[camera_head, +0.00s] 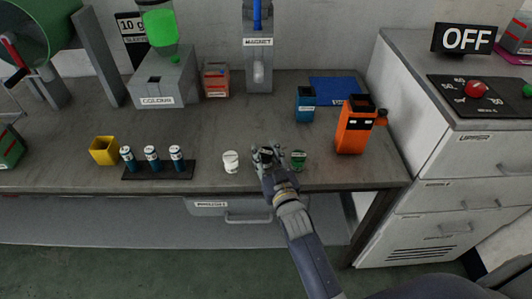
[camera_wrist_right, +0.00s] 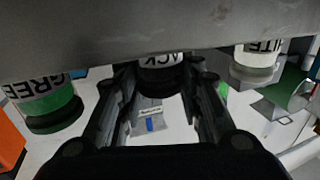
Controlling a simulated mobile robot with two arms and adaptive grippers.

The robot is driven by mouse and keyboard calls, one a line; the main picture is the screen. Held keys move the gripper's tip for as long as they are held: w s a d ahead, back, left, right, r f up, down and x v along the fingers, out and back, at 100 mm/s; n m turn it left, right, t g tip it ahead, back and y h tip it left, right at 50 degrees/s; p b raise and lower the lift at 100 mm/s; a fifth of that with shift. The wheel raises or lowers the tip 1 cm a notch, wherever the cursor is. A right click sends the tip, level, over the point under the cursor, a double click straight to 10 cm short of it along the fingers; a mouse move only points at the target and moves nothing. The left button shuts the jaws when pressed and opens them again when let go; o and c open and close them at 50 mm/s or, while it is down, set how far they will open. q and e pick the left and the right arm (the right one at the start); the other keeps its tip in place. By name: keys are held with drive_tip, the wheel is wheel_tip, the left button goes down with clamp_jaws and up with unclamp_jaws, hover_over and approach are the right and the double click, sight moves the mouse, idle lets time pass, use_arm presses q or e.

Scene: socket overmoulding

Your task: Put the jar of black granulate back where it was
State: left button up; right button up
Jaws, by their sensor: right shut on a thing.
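The jar of black granulate (camera_head: 266,151) is between the fingers of my right gripper (camera_head: 267,154), near the front of the bench. In the wrist view the green jar (camera_wrist_right: 50,107) is at the left and the white jar (camera_wrist_right: 256,62) at the right. My left gripper is not in view.
A black rack with several blue-and-white vials (camera_head: 151,175) and a yellow cup (camera_head: 103,151) stand to the left. A blue container (camera_head: 305,104) and an orange container (camera_head: 355,128) stand to the right. The bench (camera_head: 225,123) is clear behind the jars.

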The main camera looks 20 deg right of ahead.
drive_tip(key=o, duration=1.1)
drive_tip(key=shift+f, duration=0.1)
drive_tip(key=shift+c, duration=0.2)
drive_tip(key=shift+r, duration=0.2)
drive_tip(key=shift+s+f, duration=0.15)
drive_tip(key=shift+s, duration=0.15)
drive_tip(key=s, duration=1.1)
drive_tip(key=shift+s, duration=0.2)
